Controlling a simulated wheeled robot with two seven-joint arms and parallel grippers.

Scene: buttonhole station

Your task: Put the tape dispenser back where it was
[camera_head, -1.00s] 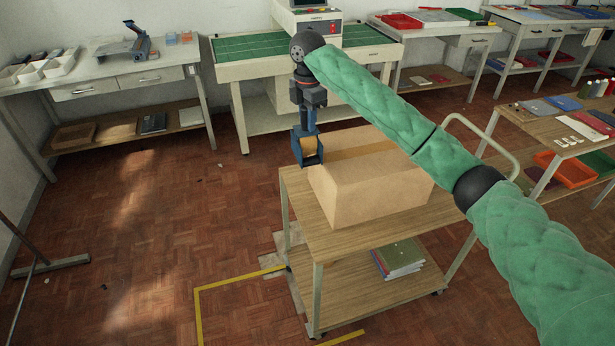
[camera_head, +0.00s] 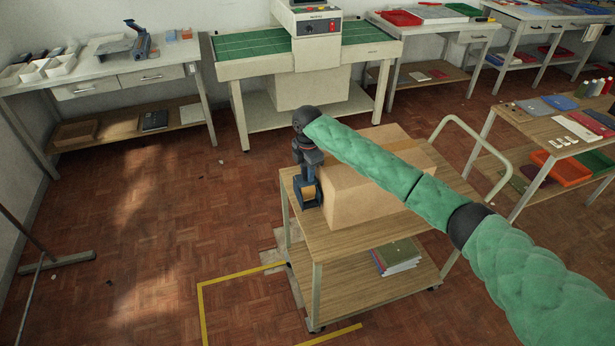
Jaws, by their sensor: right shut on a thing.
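My right gripper (camera_head: 306,174) points down at the left end of the wooden cart's top (camera_head: 345,238). It is shut on the tape dispenser (camera_head: 308,194), a small dark blue thing with a tan roll showing in it. The dispenser is upright, just left of a large cardboard box (camera_head: 365,195), over the cart's left edge area. I cannot tell whether its base touches the cart top. The gripper hides its upper part. My left gripper is not in view.
The cardboard box fills much of the cart top; its near strip is bare. Books (camera_head: 397,256) lie on the lower shelf. A side table (camera_head: 560,130) stands at the right, and a green-topped bench (camera_head: 255,47) behind. Yellow tape (camera_head: 235,277) marks the floor in front.

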